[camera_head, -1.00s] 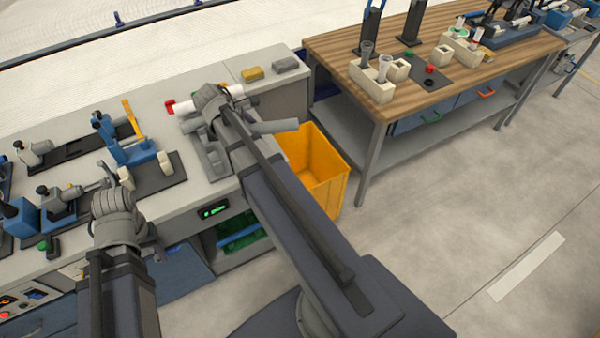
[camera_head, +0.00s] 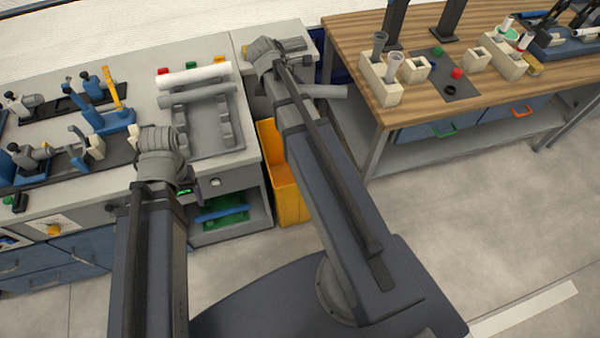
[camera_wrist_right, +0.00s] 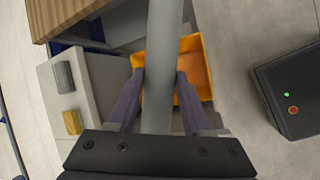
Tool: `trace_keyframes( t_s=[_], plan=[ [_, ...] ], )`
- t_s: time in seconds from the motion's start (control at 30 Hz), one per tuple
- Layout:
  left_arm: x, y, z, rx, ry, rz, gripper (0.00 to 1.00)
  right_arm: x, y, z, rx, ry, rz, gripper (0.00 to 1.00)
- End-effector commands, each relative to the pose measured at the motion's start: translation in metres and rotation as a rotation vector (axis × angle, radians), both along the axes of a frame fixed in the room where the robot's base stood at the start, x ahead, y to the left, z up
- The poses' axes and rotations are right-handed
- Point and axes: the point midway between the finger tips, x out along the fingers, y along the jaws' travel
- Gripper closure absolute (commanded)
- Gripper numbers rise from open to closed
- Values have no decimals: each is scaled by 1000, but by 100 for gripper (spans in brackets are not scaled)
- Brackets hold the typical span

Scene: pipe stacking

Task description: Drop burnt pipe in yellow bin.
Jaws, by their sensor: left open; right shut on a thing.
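A plain grey pipe is held by my right gripper; one end juts out to the right of my wrist in the head view (camera_head: 328,91), and it runs between the fingers in the right wrist view (camera_wrist_right: 165,30). My right gripper (camera_wrist_right: 160,76) is shut on it, with a finger on each side. The yellow bin (camera_head: 291,204) stands on the floor between the two benches, partly hidden by my right arm. In the wrist view the bin (camera_wrist_right: 203,62) lies open below and beyond the pipe. My left gripper (camera_head: 160,150) is open near the left bench's front edge, its fingers mostly hidden.
A white pipe (camera_head: 195,76) and another grey pipe (camera_head: 197,95) lie on a grey rack (camera_head: 209,142) on the left bench. A wooden-topped table (camera_head: 345,45) with blocks and tubes stands right of the bin. Open floor (camera_head: 480,210) lies at the lower right.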

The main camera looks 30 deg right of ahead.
Motion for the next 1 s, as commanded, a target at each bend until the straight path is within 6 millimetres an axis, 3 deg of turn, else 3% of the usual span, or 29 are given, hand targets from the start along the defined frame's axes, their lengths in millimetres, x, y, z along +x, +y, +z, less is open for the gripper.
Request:
trace_keyframes(
  t_s=[0.03,0.2,1.0],
  plan=[
    [0,0,-23,0,0,0,21,5,-2,-23,0,0,-6,100],
    [0,1,-79,2,-1,0,19,20,-9,-79,0,0,-34,100],
    [1,2,-326,8,-3,-4,19,86,-46,-326,1,1,-178,100]
  ],
)
